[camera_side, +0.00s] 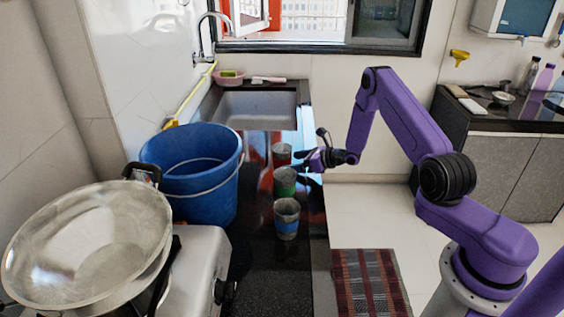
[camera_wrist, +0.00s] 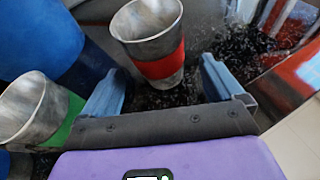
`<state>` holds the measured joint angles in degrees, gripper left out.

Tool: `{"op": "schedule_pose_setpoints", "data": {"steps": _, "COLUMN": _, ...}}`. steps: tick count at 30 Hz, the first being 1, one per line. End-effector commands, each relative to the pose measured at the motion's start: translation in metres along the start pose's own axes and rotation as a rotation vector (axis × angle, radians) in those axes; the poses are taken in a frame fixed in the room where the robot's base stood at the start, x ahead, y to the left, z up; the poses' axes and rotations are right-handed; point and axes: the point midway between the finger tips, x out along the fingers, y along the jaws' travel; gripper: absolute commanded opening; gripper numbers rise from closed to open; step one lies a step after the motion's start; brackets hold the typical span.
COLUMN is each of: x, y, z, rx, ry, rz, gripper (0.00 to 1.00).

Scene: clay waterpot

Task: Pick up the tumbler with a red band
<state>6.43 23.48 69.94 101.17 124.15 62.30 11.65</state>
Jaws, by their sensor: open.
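The tumbler with a red band (camera_wrist: 152,42) is a grey metal cup standing upright on the black counter, in the upper middle of the wrist view. In the side view the red-banded tumbler (camera_side: 281,154) is the farthest of three in a row. My gripper (camera_wrist: 160,88) is open, its two blue-grey fingers spread, with the red-banded tumbler ahead of and between them. In the side view my gripper (camera_side: 308,163) is just right of that tumbler. I cannot tell whether a finger touches it.
A green-banded tumbler (camera_side: 285,182) stands close in front, also at lower left in the wrist view (camera_wrist: 28,108). A blue-banded tumbler (camera_side: 287,217) stands nearer. A blue bucket (camera_side: 190,180) is left of the row. The sink (camera_side: 257,108) lies behind.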

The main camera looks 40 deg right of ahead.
Motion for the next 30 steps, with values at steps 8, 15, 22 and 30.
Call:
{"op": "schedule_pose_setpoints", "data": {"steps": 8, "x": 0.023, "y": 0.002, "z": -0.003, "rx": -0.001, "ry": 0.0, "rz": 0.002, "gripper": 0.94}}
{"op": "schedule_pose_setpoints", "data": {"steps": 15, "x": 0.05, "y": 0.002, "z": -0.004, "rx": -0.001, "ry": 0.0, "rz": 0.001, "gripper": 0.94}}
{"op": "schedule_pose_setpoints", "data": {"steps": 22, "x": 0.055, "y": 0.001, "z": -0.003, "rx": 0.0, "ry": 0.0, "rz": 0.0, "gripper": 0.94}}
{"op": "schedule_pose_setpoints", "data": {"steps": 30, "x": 0.055, "y": 0.001, "z": -0.003, "rx": 0.0, "ry": 0.0, "rz": 0.0, "gripper": 0.42}}
